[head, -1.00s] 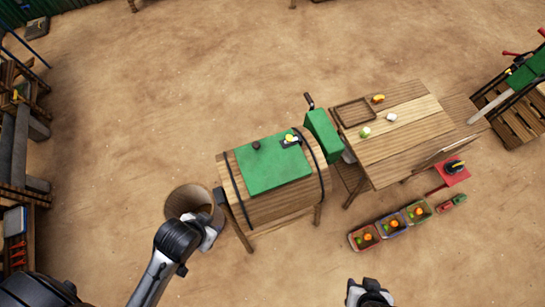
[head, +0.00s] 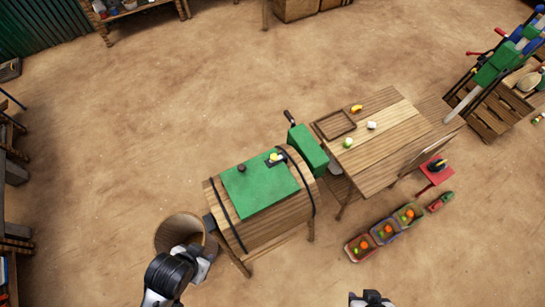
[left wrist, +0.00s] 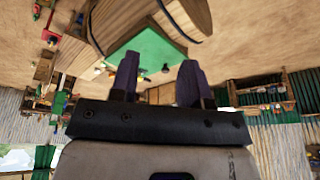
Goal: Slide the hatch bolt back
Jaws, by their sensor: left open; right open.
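The green hatch (head: 262,190) lies on top of a wooden drum (head: 275,222) on legs, left of centre in the head view. The hatch bolt, a yellow knob on a dark plate (head: 276,158), sits at the hatch's far right corner. A dark round knob (head: 241,168) is at its left side. In the left wrist view the hatch (left wrist: 140,52) shows beyond my left gripper (left wrist: 157,82), which is open and empty, apart from it. My right gripper (head: 371,299) is open at the bottom edge, well away from the drum, and only partly in view.
A green box with a crank (head: 307,150) stands at the drum's right end. Beyond it is a wooden table (head: 385,150) with a tray and small food items. A round wooden tub (head: 180,230) stands left of the drum. Several coloured bins (head: 385,232) stand on open ground.

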